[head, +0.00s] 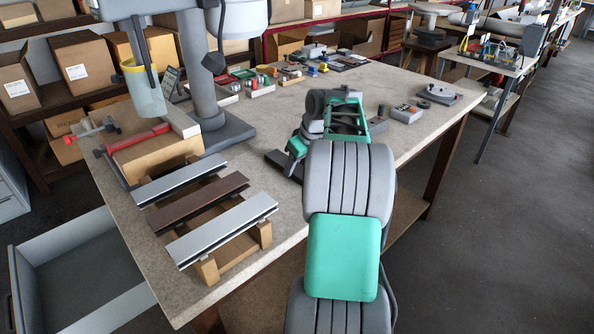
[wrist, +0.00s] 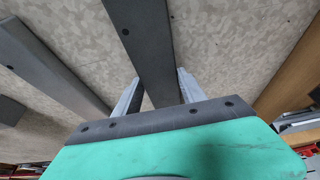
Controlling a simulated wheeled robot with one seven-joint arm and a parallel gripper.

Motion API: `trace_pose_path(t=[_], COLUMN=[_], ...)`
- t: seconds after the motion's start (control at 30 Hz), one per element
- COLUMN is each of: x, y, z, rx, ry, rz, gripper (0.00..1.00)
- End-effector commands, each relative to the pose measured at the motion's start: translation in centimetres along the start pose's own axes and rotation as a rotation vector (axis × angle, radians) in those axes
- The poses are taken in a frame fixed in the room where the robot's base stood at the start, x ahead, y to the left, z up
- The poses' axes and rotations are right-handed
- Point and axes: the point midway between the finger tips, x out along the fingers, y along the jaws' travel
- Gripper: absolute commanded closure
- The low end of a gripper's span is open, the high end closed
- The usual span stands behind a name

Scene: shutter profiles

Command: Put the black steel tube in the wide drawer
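The black steel tube (head: 279,161) lies on the workbench beside the drill press base, partly hidden by my arm. In the wrist view the dark tube (wrist: 146,42) runs between my two fingers. My gripper (wrist: 161,90) is over it with the fingers apart, one on each side; a gap shows on the left, and contact on the right is unclear. The head view shows the gripper (head: 290,158) low at the bench, its fingertips hidden. A wide grey drawer (head: 112,306) stands pulled open at the lower left, its visible inside empty.
Two silver profiles (head: 222,228) and a brown one (head: 198,200) lie on a wooden stand on the workbench (head: 420,155). A drill press (head: 205,110) with a clear guard and red clamps stand behind.

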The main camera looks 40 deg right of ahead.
Motion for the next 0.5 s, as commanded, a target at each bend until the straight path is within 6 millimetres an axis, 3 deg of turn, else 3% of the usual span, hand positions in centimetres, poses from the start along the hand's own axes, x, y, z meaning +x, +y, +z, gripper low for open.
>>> trace_pose_path(t=[0.5], x=[0.0], y=[0.02], z=[0.03], rx=[0.001], ry=[0.0], rz=[0.0], gripper=[0.96])
